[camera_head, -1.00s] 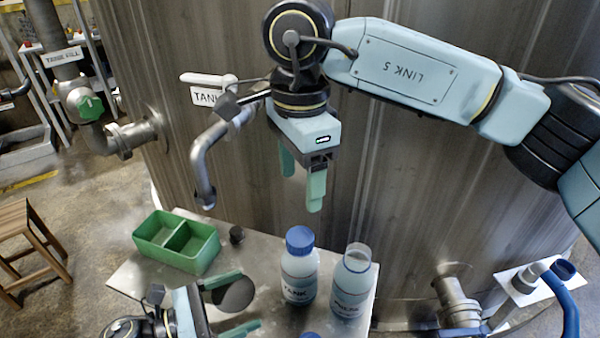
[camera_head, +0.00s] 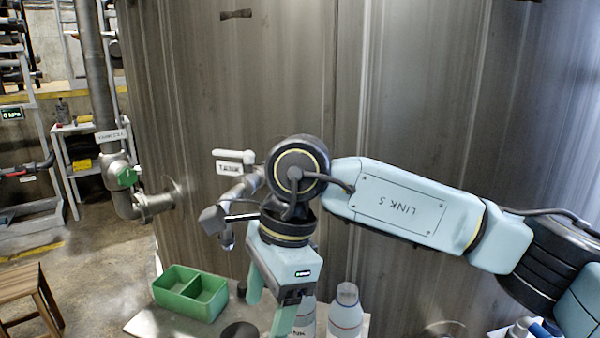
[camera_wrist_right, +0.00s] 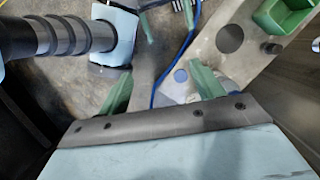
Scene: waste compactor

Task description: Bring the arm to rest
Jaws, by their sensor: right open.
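My right arm comes in from the right in the head view, bent at its wrist. Its gripper (camera_head: 268,308) points down in front of the tank, tilted a little, with its two green fingers apart and nothing between them. The fingers also stand apart and empty in the wrist view (camera_wrist_right: 160,90). The gripper covers part of one bottle (camera_head: 306,318); a second clear-topped bottle (camera_head: 346,312) stands just right of it. I cannot make out my left gripper.
A green two-part tray (camera_head: 190,292) sits on the table (camera_head: 150,321), left of the gripper, with a small dark knob (camera_head: 241,289) beside it. The big metal tank (camera_head: 420,90) stands close behind. A valve pipe (camera_head: 120,180) and a wooden stool (camera_head: 32,296) are at left.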

